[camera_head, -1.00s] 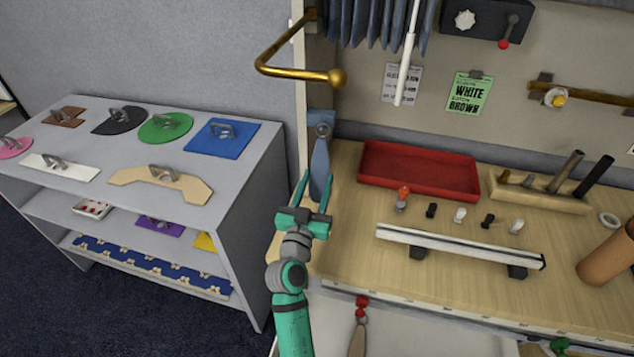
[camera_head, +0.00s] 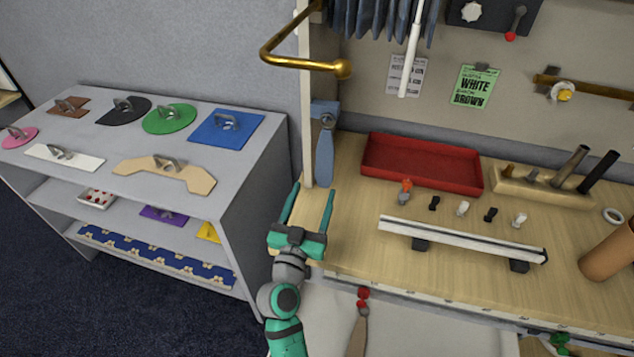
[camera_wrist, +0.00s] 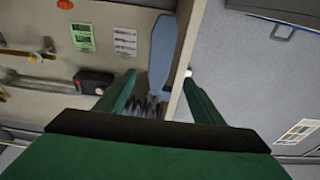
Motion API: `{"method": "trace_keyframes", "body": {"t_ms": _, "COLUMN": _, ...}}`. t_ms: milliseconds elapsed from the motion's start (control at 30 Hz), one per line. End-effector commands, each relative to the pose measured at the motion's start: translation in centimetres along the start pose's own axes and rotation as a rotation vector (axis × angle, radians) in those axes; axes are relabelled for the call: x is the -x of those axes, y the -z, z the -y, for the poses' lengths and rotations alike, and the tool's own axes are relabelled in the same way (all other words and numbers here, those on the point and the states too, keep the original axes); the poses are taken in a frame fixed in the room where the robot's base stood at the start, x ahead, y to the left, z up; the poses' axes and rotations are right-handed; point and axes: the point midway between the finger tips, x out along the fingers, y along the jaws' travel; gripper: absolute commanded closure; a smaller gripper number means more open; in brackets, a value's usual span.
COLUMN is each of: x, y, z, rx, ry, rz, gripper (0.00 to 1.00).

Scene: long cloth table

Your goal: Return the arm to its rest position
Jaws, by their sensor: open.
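My gripper (camera_head: 308,212) is green, with its two fingers spread apart and nothing between them. In the head view it is over the left front edge of the wooden bench (camera_head: 350,228), pointing away toward the back. A blue paddle-shaped tool (camera_head: 324,155) hangs on the wooden post beyond the fingertips, apart from them. In the wrist view the blue tool (camera_wrist: 161,55) shows ahead between the fingers (camera_wrist: 160,95), next to the post.
A grey shelf unit (camera_head: 75,190) with flat handled plates stands at left. A brass hook rod (camera_head: 295,63) juts out above. On the bench are a red tray (camera_head: 420,165), a white rail (camera_head: 460,240), small pegs and a brown cylinder (camera_head: 608,254).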

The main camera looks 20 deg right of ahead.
Motion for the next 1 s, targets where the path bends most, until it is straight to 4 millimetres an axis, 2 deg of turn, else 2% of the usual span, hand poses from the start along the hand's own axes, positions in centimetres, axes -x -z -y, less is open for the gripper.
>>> {"method": "trace_keyframes", "body": {"t_ms": 33, "x": 0.9, "y": -0.1, "z": 0.0, "rx": 0.001, "ry": 0.002, "rz": 0.001, "gripper": 0.38}}
{"method": "trace_keyframes", "body": {"t_ms": 200, "x": 3.0, "y": -0.1, "z": 0.1, "rx": 0.001, "ry": 0.002, "rz": 0.001, "gripper": 0.38}}
{"method": "trace_keyframes", "body": {"t_ms": 533, "x": 3.9, "y": 0.0, "z": 0.2, "rx": 0.0, "ry": 0.004, "rz": 0.0, "gripper": 0.38}}
{"method": "trace_keyframes", "body": {"t_ms": 667, "x": 4.9, "y": -1.1, "z": 0.5, "rx": 0.01, "ry": 0.033, "rz": 0.021, "gripper": 0.38}}
{"method": "trace_keyframes", "body": {"t_ms": 767, "x": 7.0, "y": -3.2, "z": 0.7, "rx": 0.034, "ry": 0.087, "rz": 0.062, "gripper": 0.38}}
{"method": "trace_keyframes", "body": {"t_ms": 1000, "x": 14.9, "y": -8.8, "z": 0.5, "rx": 0.088, "ry": 0.266, "rz": 0.183, "gripper": 0.38}}
